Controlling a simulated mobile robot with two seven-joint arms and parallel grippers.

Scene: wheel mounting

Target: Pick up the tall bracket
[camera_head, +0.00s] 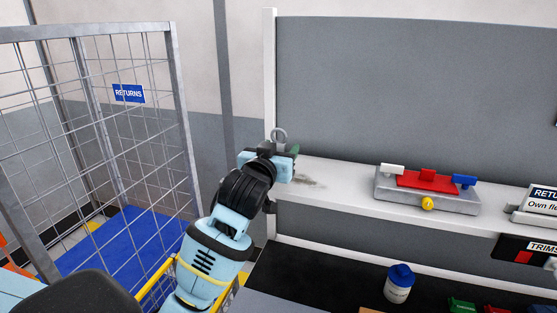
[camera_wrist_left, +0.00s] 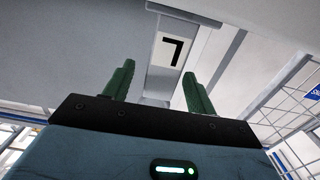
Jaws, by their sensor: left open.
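My left gripper (camera_head: 290,152) is at the left end of the white shelf, mostly hidden by its own wrist. In the left wrist view its two green fingers (camera_wrist_left: 158,72) stand apart with nothing between them. I cannot make out the tall bracket for certain. A small grey ring-shaped piece (camera_head: 279,135) shows just above the gripper; I cannot tell whether it belongs to a bracket. In the left wrist view a white plate with a black angle-shaped mark (camera_wrist_left: 172,48) lies beyond the fingertips. My right gripper is not in view.
The white shelf (camera_head: 335,184) runs right from the gripper. On it stands a grey fixture (camera_head: 440,199) with red, white, blue and yellow parts. A wire cage (camera_head: 120,125) with a blue floor stands left.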

